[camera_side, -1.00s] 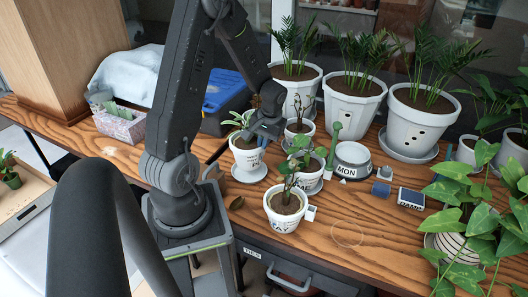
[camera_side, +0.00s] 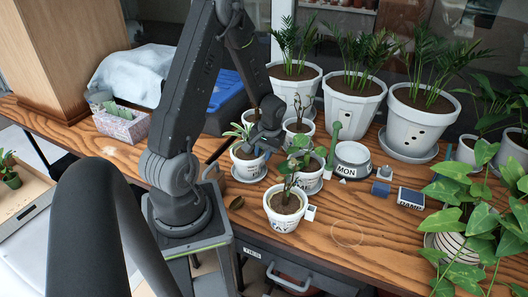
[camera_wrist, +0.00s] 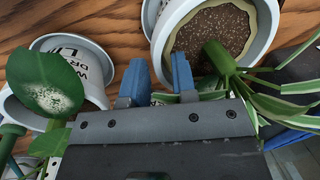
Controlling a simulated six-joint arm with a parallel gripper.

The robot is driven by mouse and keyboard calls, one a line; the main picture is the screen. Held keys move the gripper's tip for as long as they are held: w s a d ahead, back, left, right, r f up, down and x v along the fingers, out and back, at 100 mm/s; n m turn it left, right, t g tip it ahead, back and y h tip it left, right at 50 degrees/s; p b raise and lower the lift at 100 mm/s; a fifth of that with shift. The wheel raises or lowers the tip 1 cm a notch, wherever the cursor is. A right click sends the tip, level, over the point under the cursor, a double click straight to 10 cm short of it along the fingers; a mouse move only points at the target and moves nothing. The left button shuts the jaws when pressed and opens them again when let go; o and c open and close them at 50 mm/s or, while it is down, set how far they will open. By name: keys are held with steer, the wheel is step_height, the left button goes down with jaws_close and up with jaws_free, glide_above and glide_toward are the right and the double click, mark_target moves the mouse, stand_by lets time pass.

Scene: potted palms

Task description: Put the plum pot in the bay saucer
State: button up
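No label clearly reads plum or bay, so I cannot tell the plum pot or the bay saucer for certain. A white pot with a striped-leaf plant (camera_side: 243,168) stands upright on a pale saucer (camera_side: 251,180). It also shows in the wrist view (camera_wrist: 160,38), with dark soil and a partly legible label. My gripper (camera_side: 262,141) is right beside this pot, at its rim. In the wrist view my gripper's blue fingers (camera_wrist: 158,78) are apart with nothing clearly between them; contact with the rim is unclear. A front white pot (camera_side: 284,222) has a short, hard-to-read label.
Another small pot (camera_side: 309,182) stands close to my gripper's right. Large planters (camera_side: 352,108) line the back.

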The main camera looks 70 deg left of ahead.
step_height(320, 180, up, 12)
steer(key=w+d, duration=0.2)
steer(key=d+r+m+t, duration=0.4)
steer(key=d+r, duration=0.6)
steer(key=d, duration=0.3)
steer(key=s+d+r+m+t+h, duration=0.1)
steer(key=s+d+r+m+t, duration=0.2)
steer(key=s+d, duration=0.5)
steer(key=d+r+m, duration=0.1)
steer(key=d+m, duration=0.1)
steer(key=d, duration=0.1)
steer(key=shift+s+d+r+h, duration=0.15)
steer(key=shift+s+r+h, duration=0.05)
steer(key=shift+r+h, duration=0.1)
